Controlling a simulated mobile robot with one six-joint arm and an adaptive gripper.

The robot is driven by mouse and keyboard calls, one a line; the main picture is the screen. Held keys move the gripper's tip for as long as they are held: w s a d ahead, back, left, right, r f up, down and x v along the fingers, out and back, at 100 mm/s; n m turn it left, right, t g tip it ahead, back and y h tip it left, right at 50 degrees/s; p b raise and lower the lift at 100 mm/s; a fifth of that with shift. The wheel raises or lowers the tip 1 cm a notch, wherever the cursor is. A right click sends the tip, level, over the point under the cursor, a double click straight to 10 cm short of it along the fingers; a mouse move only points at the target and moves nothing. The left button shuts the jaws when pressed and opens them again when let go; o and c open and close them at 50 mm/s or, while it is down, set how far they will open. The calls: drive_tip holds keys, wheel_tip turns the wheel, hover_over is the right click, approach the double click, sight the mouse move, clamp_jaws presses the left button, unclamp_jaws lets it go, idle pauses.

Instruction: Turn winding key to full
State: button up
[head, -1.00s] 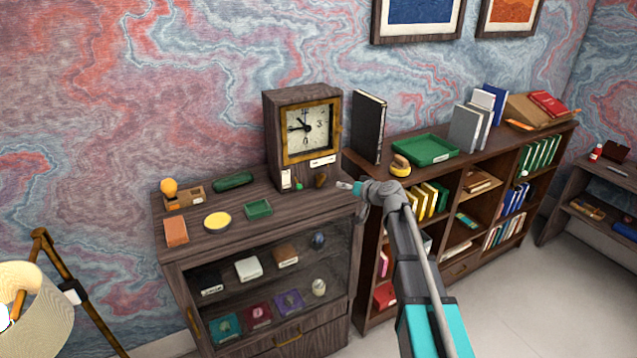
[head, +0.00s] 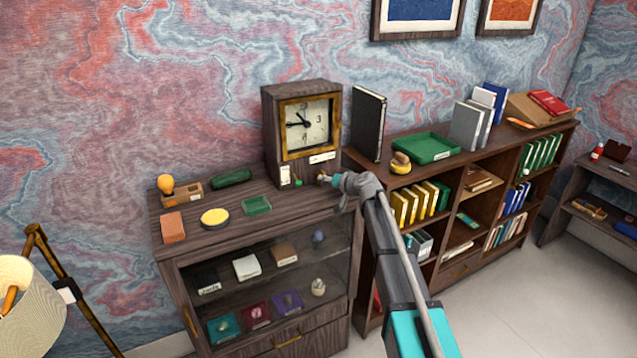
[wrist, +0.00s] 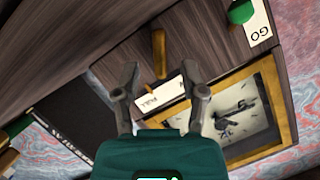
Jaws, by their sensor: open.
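The wooden clock (head: 273,125) with a brass-framed face stands at the back of the cabinet top. Its brass winding key (wrist: 159,53) sticks out below the face in the wrist view, beside a white label (wrist: 165,98) on which "FULL" is partly readable. My gripper (wrist: 161,68) is open, with one finger on each side of the key's line in the picture. I cannot tell whether either finger touches it. In the head view my gripper (head: 326,180) is at the clock's lower front and mostly hides the key.
A green knob (wrist: 240,12) and a "GO" label (wrist: 257,33) sit near the key. On the cabinet top (head: 300,204) are a green tray (head: 256,205), a yellow disc (head: 214,217) and an orange block (head: 173,227). A dark binder (head: 367,125) stands right of the clock.

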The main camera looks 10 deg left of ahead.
drive_tip(key=shift+b+x, duration=0.55)
drive_tip(key=shift+x, duration=1.7)
